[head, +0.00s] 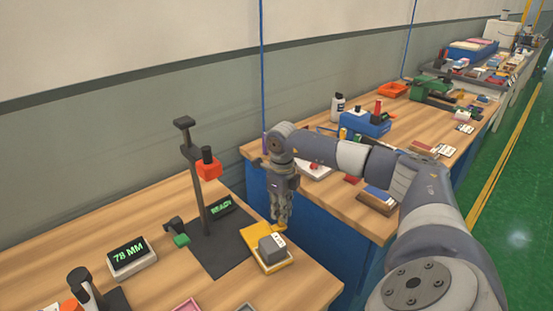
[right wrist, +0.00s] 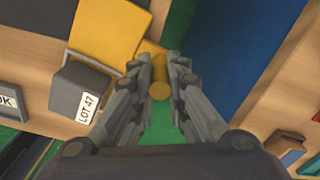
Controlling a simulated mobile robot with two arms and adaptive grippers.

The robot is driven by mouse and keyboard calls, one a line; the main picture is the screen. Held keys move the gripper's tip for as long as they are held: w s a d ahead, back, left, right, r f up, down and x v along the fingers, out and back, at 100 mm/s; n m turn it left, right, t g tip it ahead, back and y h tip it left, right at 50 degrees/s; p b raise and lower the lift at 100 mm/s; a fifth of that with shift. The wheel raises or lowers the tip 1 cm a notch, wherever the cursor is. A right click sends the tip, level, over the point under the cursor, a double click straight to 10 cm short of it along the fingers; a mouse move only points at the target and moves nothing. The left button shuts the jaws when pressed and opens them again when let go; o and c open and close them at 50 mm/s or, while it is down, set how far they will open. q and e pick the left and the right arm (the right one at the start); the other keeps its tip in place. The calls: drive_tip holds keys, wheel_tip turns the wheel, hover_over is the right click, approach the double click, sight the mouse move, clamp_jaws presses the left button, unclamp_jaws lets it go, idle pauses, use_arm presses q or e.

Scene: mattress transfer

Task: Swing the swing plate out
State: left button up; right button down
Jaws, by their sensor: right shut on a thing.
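The yellow swing plate (head: 255,239) lies at the right side of the dark base of a test stand, near the table's right edge. A grey block (head: 271,249) with a white label sits on or over it. In the right wrist view the label on the block (right wrist: 78,92) reads LOT 47. The swing plate (right wrist: 105,28) also shows there, with a yellow round knob (right wrist: 158,82) at its edge. My right gripper (head: 279,226) reaches down from above and is shut on this knob, its fingers on both sides. My left gripper is out of view.
A dark stand (head: 193,175) with a red head (head: 209,168) rises left of my right gripper. A display (head: 131,257) reads 78 MM at the left. A gap separates this table from a second bench (head: 345,190) crowded with bottles and boxes.

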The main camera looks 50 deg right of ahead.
drive_tip(key=shift+w+d+r+n, duration=0.2)
drive_tip(key=shift+w+r+n, duration=0.1)
drive_tip(key=shift+n, duration=0.1)
idle(0.3)
